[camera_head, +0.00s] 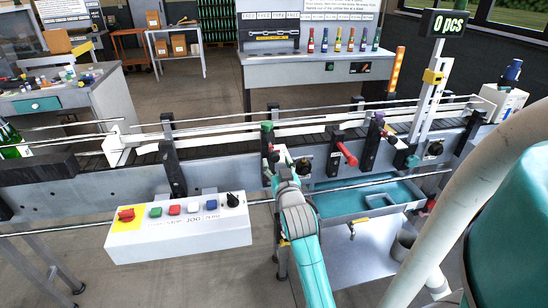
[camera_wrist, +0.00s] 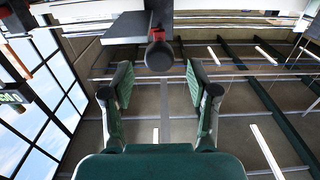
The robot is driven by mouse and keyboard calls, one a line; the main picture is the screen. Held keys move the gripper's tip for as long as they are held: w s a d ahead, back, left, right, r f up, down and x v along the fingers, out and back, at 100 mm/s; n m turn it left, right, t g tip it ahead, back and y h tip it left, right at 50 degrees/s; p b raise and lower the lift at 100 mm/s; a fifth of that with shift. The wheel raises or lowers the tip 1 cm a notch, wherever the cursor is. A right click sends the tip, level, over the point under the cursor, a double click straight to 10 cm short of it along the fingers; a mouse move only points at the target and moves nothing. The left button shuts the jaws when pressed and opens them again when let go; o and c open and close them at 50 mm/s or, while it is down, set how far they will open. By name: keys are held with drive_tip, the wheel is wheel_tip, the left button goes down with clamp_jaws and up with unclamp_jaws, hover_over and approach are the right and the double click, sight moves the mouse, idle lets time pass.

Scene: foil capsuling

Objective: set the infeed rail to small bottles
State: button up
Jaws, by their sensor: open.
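The conveyor's pale guide rails run across the head view, with a left stretch of rail (camera_head: 70,139) beside the belt. A green-topped black post (camera_head: 267,140) stands at the conveyor's front edge, and a black knob (camera_head: 304,166) sits right of it. My gripper (camera_head: 279,165) is at the front of the conveyor by the green-topped post, its tips partly hidden by my arm. In the wrist view my gripper (camera_wrist: 158,82) is open and empty. A dark round knob (camera_wrist: 159,56) with a red mark lies just beyond and between the fingertips, apparently untouched. I cannot tell the rail's setting.
A white control box (camera_head: 180,237) with coloured buttons hangs at the front left. A red handle (camera_head: 347,154) and a purple-topped post (camera_head: 376,137) stand to the right of my gripper. A teal tray (camera_head: 345,203) is below them. A thin front rod (camera_head: 385,180) crosses near my arm.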

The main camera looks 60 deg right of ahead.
sight(275, 159)
drive_tip(key=shift+x, duration=2)
clamp_jaws()
